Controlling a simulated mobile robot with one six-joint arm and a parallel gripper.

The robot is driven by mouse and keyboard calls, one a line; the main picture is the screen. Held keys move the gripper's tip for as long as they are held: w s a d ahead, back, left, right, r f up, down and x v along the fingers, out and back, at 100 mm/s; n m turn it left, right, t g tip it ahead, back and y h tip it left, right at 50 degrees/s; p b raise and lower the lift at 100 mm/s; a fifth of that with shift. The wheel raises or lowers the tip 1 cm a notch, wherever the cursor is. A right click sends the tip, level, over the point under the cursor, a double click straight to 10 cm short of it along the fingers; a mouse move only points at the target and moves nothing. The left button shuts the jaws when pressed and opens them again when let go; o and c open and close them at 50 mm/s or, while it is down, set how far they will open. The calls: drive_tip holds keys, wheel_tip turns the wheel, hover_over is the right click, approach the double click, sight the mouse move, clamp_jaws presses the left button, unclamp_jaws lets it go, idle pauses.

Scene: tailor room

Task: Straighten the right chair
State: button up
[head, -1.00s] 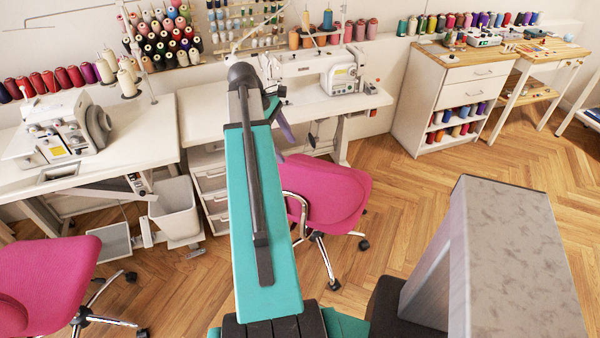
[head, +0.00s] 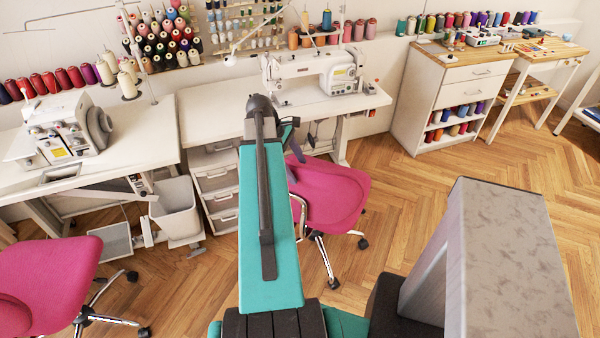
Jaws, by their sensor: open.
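The right chair (head: 335,197) has a pink padded seat or back, a chrome armrest and a chrome wheeled base. It stands in front of the middle sewing table, and my teal arm hides its left part. My gripper (head: 296,150) shows only in part, past the far end of my arm, just above the chair's left upper edge in the picture. It is open, with nothing seen in it. I cannot tell whether it touches the chair.
Another pink chair (head: 48,285) stands at the lower left. A white sewing table (head: 208,118) with drawers is behind the right chair. A bin (head: 175,212) stands left of the drawers. A white cabinet (head: 450,97) stands at the back right. Wooden floor (head: 405,190) is clear right of the chair.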

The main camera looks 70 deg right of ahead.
drive_tip(key=shift+p+x, duration=0.35)
drive_tip(key=shift+x, duration=1.65)
